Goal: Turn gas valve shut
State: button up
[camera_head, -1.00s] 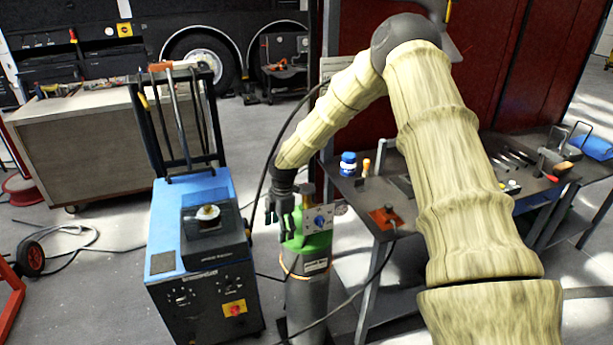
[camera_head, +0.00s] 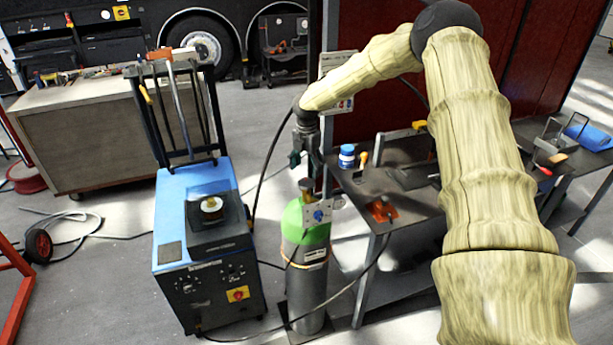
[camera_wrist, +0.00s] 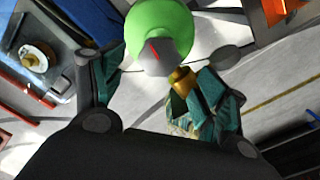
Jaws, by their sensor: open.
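A grey gas cylinder (camera_head: 309,278) with a green top (camera_head: 293,222) stands upright at the centre of the head view. Its valve (camera_head: 307,187) sits on top, beside a small pale panel with a blue knob (camera_head: 319,215). My gripper (camera_head: 305,163) hangs pointing down just above the valve, open and apart from it in that view. In the wrist view my gripper (camera_wrist: 160,82) has its teal fingers spread. The green top (camera_wrist: 160,18), a grey cap with a red line (camera_wrist: 158,57) and a brass fitting (camera_wrist: 182,80) show between them. The brass fitting is close to the right finger; contact cannot be told.
A blue welding machine (camera_head: 172,220) stands left of the cylinder. A metal table (camera_head: 400,205) with a blue-white jar (camera_head: 346,157) and an orange part (camera_head: 382,210) is close on the right. A black cable hangs beside the cylinder. A wooden cabinet (camera_head: 100,145) is behind left.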

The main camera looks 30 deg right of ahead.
aim_at(306, 181)
jog(key=shift+f+p, duration=1.05)
jog(key=shift+f, duration=1.65)
jog(key=c, duration=1)
